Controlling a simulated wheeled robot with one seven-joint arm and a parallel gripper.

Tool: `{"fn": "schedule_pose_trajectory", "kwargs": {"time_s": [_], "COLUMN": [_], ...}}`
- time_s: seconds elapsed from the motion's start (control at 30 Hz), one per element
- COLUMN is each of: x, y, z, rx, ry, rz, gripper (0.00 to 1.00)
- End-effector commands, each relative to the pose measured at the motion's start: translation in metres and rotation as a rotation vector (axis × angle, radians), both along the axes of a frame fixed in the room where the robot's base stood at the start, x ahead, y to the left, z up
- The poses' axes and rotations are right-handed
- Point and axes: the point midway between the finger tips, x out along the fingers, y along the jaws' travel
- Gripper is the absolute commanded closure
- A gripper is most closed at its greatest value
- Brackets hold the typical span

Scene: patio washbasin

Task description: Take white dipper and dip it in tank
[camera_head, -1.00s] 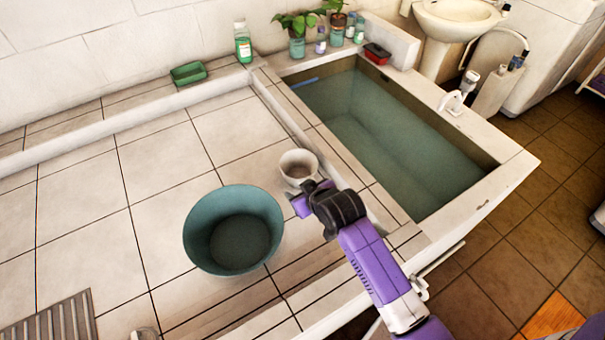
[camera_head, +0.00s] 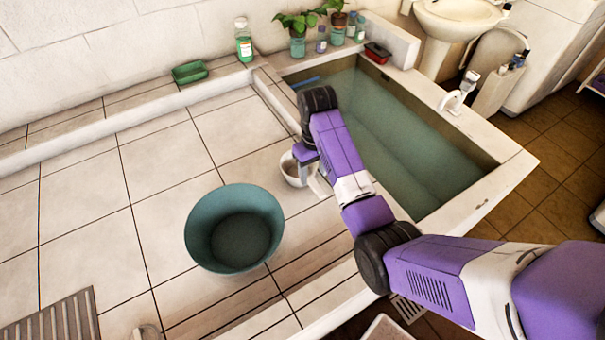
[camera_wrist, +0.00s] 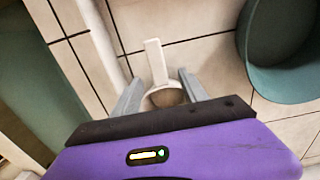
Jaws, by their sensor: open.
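The white dipper (camera_head: 290,172) stands on the tiled counter just left of the tank, partly hidden by my arm. In the wrist view its white handle (camera_wrist: 155,62) points away from the cup, whose brownish inside shows partly behind my gripper. My gripper (camera_wrist: 160,76) is open, with one grey finger on each side of the dipper's handle and cup; contact cannot be told. In the head view my gripper (camera_head: 313,172) points down at the dipper. The tank (camera_head: 510,163) holds greenish water and lies right of the dipper, partly behind my arm.
A teal basin (camera_head: 205,235) stands on the counter left of the dipper and shows at right in the wrist view (camera_wrist: 255,65). A green soap dish (camera_head: 189,72), a bottle (camera_head: 243,42) and potted plants line the back. A tap (camera_head: 460,95) rises at the tank's right rim.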

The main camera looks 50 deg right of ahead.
Motion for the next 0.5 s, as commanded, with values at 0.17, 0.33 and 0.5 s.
{"fn": "schedule_pose_trajectory", "kwargs": {"time_s": [0.17,0.33,0.5], "x": [-0.001,-0.001,0.000], "y": [-0.001,-0.002,-0.003], "z": [-0.018,-0.043,-0.057], "rx": [0.002,0.002,0.000], "ry": [0.003,0.002,-0.001], "rz": [-0.001,-0.001,-0.001], "gripper": [0.49,0.49,0.49]}}
